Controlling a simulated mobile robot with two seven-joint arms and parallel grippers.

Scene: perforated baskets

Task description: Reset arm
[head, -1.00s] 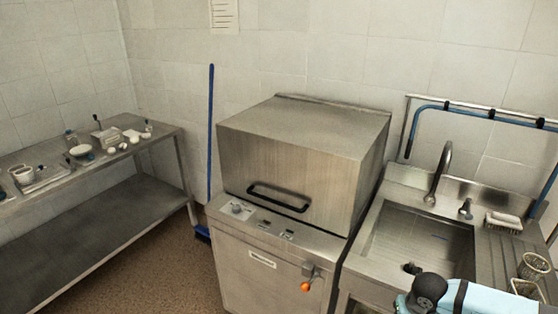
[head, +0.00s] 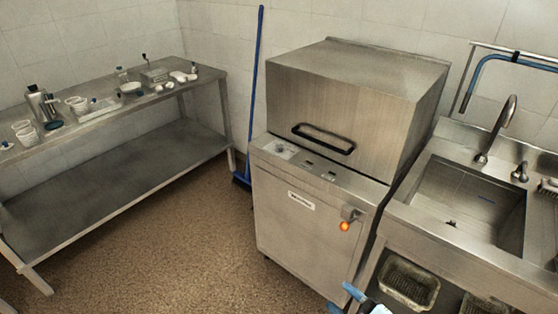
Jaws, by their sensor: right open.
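My right gripper (head: 344,299) shows at the bottom edge, right of centre, in front of the dishwasher's lower right corner. Its blue fingertips are apart and nothing shows between them. Most of the gripper and its arm are cut off by the frame edge. My left gripper is not in view.
A steel dishwasher (head: 345,105) with a shut hood stands in the middle. A sink (head: 470,195) is on its right, with a perforated basket (head: 408,283) on the shelf below. A steel table (head: 110,105) with dishes stands left. Brown floor (head: 170,245) is clear between.

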